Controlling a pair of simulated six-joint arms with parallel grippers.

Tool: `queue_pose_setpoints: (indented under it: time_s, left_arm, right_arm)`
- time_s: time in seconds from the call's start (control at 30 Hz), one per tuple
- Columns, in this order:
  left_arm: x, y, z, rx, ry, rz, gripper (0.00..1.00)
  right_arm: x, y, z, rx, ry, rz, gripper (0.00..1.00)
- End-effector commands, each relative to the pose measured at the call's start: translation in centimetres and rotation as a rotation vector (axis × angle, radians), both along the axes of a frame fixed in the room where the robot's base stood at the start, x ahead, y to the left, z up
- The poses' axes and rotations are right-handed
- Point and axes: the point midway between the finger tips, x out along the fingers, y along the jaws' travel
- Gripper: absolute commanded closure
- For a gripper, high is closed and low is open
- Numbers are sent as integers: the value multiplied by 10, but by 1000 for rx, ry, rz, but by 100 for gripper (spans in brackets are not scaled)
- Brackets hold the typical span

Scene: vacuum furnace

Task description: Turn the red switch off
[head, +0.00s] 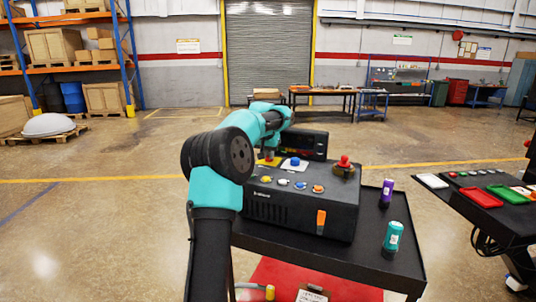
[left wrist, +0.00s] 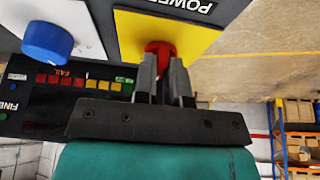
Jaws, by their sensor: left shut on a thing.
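The red switch (left wrist: 161,50) sits on a yellow plate (left wrist: 130,42) marked POWER, seen upside down in the left wrist view. My left gripper (left wrist: 164,72) has its two grey fingers closed around the switch, one on each side. The fingers cover part of it. In the head view my left arm reaches over the black control box (head: 300,212), with the left gripper (head: 270,153) at the yellow plate (head: 268,161). The switch is mostly hidden there. My right gripper is not in view.
A blue knob (left wrist: 47,40) on a white plate is beside the yellow plate. The box also carries a red-topped joystick (head: 344,162), small coloured buttons and an orange rocker (head: 321,221). Purple (head: 387,191) and teal (head: 393,236) cans stand on the cart to its right.

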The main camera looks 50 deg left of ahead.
Motion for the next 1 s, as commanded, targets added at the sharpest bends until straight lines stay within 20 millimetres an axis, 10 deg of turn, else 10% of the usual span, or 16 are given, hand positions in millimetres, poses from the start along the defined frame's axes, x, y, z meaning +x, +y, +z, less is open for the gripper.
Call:
queue_pose_setpoints:
  time_s: [1.0]
  left_arm:
    - [3, -3, 0, -1, -1, 516, 100]
  right_arm:
    - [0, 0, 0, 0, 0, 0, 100]
